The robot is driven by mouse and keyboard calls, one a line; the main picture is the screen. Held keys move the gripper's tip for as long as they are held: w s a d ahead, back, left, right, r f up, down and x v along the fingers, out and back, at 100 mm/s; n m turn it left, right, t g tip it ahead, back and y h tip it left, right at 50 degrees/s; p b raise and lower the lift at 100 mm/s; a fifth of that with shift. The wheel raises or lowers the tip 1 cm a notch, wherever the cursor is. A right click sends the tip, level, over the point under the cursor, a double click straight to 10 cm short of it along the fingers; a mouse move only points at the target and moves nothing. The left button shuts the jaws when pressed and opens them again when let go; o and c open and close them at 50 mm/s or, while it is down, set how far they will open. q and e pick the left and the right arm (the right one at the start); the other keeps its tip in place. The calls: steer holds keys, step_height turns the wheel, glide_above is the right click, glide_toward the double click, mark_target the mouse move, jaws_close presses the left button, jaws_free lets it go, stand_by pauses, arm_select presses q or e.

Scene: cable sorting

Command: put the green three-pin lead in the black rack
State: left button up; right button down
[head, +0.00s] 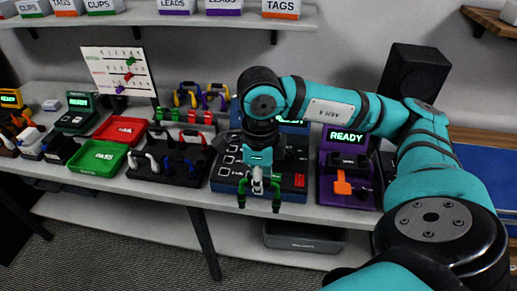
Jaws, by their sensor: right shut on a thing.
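My right gripper (258,186) points down in the middle of the view and is shut on a green lead (276,196). The lead's two green ends hang on either side of the fingers, in front of the blue test station at the table's front edge. Its pins are too small to count. The black rack (158,177) stands to the left of the gripper, apart from it. It holds several arched leads with white, dark, blue and red parts. My left gripper is not in view.
A green PASS tray (98,160) and a red tray (121,129) lie left of the rack. Behind it stands another rack with red and green leads (184,115). A purple READY station (346,190) with an orange lever stands right of the gripper. A shelf runs above.

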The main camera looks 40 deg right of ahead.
steer(key=shift+r, duration=0.55)
